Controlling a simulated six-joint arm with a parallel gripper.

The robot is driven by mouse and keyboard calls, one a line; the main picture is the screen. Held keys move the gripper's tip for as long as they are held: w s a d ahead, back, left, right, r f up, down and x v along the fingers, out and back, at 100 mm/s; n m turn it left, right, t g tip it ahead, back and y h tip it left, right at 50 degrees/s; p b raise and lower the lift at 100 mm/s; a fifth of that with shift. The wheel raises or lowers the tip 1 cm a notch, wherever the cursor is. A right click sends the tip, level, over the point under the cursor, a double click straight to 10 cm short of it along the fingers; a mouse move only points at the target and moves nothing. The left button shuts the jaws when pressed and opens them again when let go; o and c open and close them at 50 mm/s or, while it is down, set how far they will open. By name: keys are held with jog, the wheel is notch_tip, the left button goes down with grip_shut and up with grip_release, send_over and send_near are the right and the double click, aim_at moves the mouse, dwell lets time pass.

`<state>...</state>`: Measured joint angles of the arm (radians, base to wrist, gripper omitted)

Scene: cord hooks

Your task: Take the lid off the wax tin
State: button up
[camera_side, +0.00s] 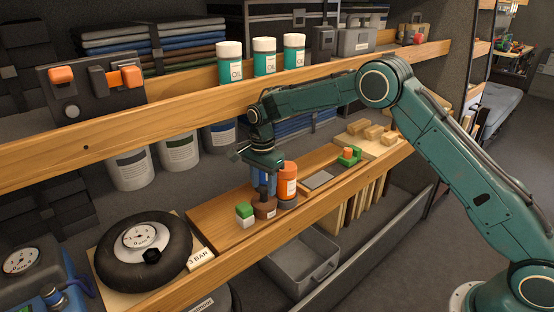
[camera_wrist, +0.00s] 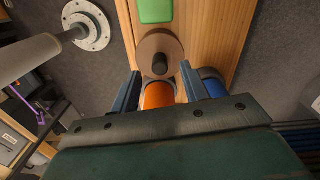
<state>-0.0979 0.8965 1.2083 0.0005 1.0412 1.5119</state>
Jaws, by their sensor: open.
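The wax tin appears to be the brown round tin (camera_side: 265,208) on the lower wooden shelf; its lid with a dark knob shows in the wrist view (camera_wrist: 148,45). The lid sits on the tin. In the wrist view my gripper (camera_wrist: 162,88) is open, and the knob lies in line with the gap, a little beyond the fingertips. Nothing is held. Whether the fingers touch the knob cannot be told.
An orange canister (camera_side: 288,182) stands close behind the tin, and its orange shows between my fingers (camera_wrist: 159,96). A blue round thing (camera_wrist: 214,84) is beside the right finger. A green-and-white block (camera_side: 245,213) stands left of the tin. The upper shelf edge (camera_side: 190,106) runs above.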

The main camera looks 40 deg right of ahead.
aim_at(264, 197)
jog(key=shift+f, duration=1.25)
grip_shut()
